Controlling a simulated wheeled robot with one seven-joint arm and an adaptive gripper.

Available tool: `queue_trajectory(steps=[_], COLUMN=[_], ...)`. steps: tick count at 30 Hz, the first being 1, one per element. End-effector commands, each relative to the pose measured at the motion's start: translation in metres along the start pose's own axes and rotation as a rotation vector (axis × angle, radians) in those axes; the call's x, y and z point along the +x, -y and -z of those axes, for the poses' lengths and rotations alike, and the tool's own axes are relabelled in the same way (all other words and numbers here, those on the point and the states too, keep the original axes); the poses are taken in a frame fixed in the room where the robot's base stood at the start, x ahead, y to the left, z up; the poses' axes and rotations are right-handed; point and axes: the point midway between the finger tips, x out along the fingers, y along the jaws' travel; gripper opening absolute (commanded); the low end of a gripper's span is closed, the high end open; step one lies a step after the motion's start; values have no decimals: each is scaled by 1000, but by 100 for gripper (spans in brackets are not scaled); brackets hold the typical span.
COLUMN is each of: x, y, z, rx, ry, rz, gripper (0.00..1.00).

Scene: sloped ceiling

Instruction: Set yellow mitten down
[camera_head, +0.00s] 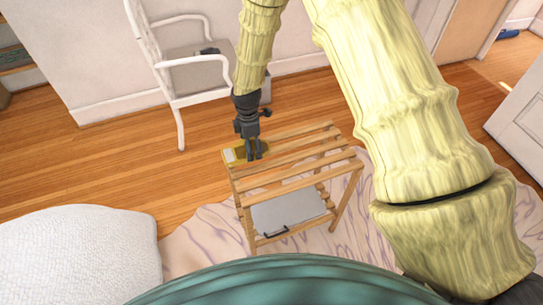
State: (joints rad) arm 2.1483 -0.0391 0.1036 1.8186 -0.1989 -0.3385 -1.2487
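The yellow mitten (240,154) is a small flat yellow shape with a pale patch at its left end. It is at the far left corner of the top of a wooden slatted rack (291,164); whether it rests on the slats or is held just above them I cannot tell. My dark gripper (253,157) points down at the mitten's right part, with its fingertips over or against it. The fingers partly cover the mitten, and I cannot tell whether they grip it.
The rack's other top slats are bare. A grey box (288,212) with a dark handle sits on its lower shelf. A white armchair (189,62) with a dark item on its seat stands behind. A white textured cushion-like piece (80,255) is at lower left. Wood floor is open at left.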

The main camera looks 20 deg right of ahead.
Motion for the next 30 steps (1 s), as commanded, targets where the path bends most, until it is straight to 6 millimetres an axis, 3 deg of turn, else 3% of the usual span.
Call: queue_trajectory(steps=[6, 12, 18, 30], x=[2, 6, 10, 42], y=[26, 39, 42, 42], z=[-37, -56, -60, -59], rx=[2, 1, 2, 2], ry=[0, 0, 0, -1], rz=[1, 0, 0, -1], gripper=[61, 61, 61, 61])
